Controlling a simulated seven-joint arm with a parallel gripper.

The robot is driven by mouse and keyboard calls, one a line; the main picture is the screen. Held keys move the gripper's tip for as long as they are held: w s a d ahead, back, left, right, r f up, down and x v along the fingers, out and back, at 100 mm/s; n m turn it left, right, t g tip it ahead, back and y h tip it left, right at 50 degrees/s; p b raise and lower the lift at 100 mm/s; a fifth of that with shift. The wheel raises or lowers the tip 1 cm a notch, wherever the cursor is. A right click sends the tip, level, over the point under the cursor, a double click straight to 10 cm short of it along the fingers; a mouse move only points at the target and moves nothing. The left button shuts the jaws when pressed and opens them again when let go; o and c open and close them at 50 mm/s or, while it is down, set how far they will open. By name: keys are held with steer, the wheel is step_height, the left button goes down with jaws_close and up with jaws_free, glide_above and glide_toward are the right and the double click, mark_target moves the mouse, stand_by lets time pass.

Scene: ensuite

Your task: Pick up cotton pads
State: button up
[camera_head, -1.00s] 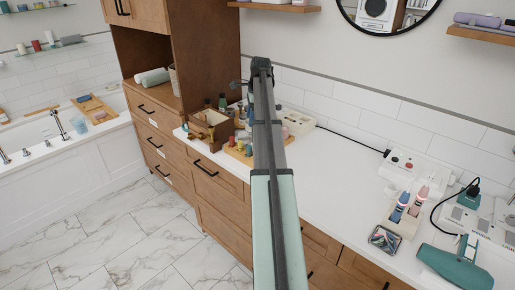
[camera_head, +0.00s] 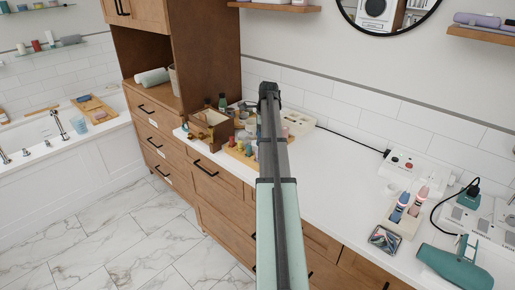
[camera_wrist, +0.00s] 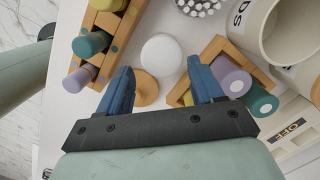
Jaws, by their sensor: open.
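The wrist view shows a plain white round thing (camera_wrist: 160,54) just beyond and between my fingertips; I cannot tell whether it is the cotton pads. A cream cylinder (camera_wrist: 271,24), open at the top, stands at upper right with letters ending in "DS"; its full label is cut off. My gripper (camera_wrist: 160,76) is open, with its blue fingers apart and nothing seen held between them. A tan round piece (camera_wrist: 146,89) lies below the white thing, partly behind the left finger. In the head view my gripper (camera_head: 268,92) is over the far part of the counter, its fingers hidden.
Wooden holders with coloured cylinders flank my fingers, left (camera_wrist: 105,28) and right (camera_wrist: 225,55). A brown wooden box (camera_head: 210,130) stands at the counter's far end. The middle of the white counter (camera_head: 340,165) is clear.

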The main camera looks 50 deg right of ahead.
steer(key=shift+w+a+f, duration=0.1)
steer(key=shift+w+f, duration=0.1)
steer(key=shift+f, duration=0.65)
steer(key=shift+w+a+f, duration=0.1)
steer(key=shift+w+f, duration=0.05)
steer(key=shift+f, duration=0.7)
steer(key=shift+w+a+f, duration=0.1)
steer(key=shift+w+f, duration=0.1)
steer(key=shift+f, duration=0.65)
steer(key=c, duration=0.8)
